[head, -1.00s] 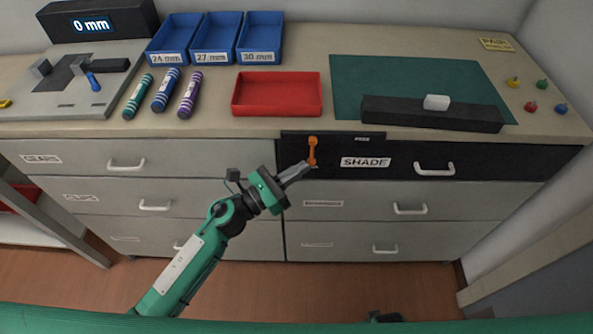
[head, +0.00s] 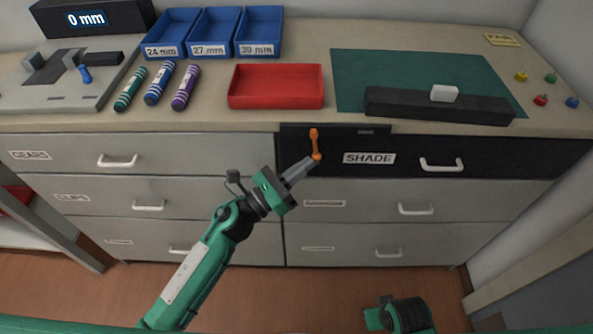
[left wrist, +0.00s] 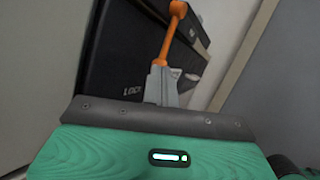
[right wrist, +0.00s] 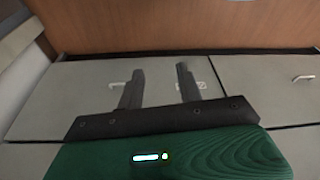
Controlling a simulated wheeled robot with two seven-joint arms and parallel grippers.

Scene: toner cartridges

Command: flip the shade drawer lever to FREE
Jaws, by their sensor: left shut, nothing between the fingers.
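The orange lever (head: 315,143) stands about upright on the dark plate at the left end of the black SHADE drawer (head: 480,158). My left gripper (head: 314,160) is shut and empty, its fingertips at the lever's lower end; I cannot tell whether they touch. The left wrist view shows the lever (left wrist: 170,35) just beyond the shut left fingers (left wrist: 160,80), with a LOCK label (left wrist: 132,90) beside them. A small label (head: 366,132) to the lever's right is too blurred to read. My right gripper (right wrist: 160,88) is open and empty, low in front of the drawers.
Grey drawers with white handles (head: 118,160) lie left of and below the SHADE drawer. On the countertop are a red tray (head: 275,104), blue bins (head: 210,50), striped rolls and a dark bar (head: 440,108) on a green mat. Floor space is open in front.

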